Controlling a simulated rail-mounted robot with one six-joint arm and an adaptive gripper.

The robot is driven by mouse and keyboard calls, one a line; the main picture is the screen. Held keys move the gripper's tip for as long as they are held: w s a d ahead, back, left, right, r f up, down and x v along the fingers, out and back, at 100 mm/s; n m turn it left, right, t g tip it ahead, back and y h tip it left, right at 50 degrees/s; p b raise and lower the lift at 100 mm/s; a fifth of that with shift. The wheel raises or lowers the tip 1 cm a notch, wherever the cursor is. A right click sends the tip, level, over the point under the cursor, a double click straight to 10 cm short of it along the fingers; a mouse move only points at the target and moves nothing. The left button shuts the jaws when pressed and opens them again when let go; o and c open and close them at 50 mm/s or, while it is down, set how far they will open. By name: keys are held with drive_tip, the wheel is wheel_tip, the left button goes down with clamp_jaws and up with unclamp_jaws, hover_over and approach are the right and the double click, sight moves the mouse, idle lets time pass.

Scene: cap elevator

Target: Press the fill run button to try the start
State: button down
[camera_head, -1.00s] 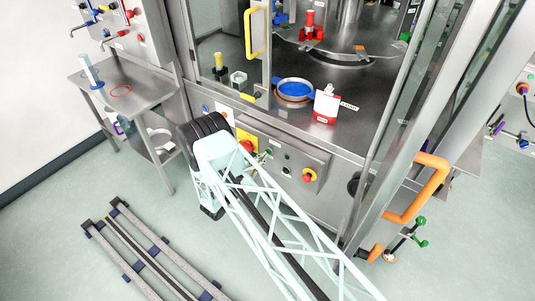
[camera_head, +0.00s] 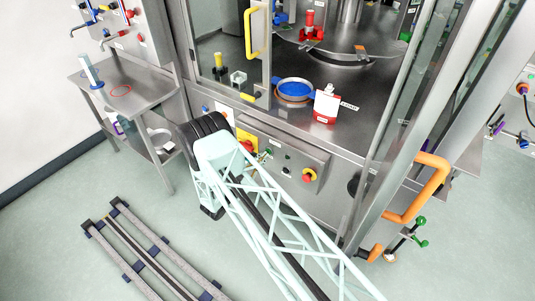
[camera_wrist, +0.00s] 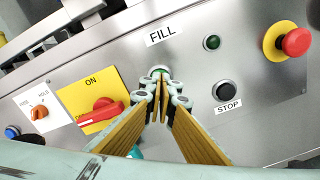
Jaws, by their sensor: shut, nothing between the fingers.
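My gripper (camera_wrist: 160,76) is shut and empty, its fingertips at the grey fill control panel (camera_wrist: 185,65), just below the FILL label (camera_wrist: 161,36). A bit of green shows right behind the fingertips, likely the fill run button (camera_wrist: 161,71), mostly hidden by them. I cannot tell whether the tips touch it or whether it is pushed in. To the right are a dark green round button or lamp (camera_wrist: 212,43) and a black button (camera_wrist: 226,90) labelled STOP. In the head view the panel (camera_head: 274,146) is partly covered by my arm.
A red emergency stop (camera_wrist: 296,42) on yellow is at the panel's right. A red rotary switch (camera_wrist: 101,110) marked ON, an orange knob (camera_wrist: 39,112) and a blue button (camera_wrist: 11,132) are at the left. Above the panel in the head view is a steel deck (camera_head: 345,85).

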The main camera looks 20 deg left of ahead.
drive_tip(key=shift+b+x, duration=0.65)
drive_tip(key=shift+x, duration=0.15)
idle(1.4)
drive_tip(key=shift+s, duration=0.15)
drive_tip(key=shift+v, duration=2.6)
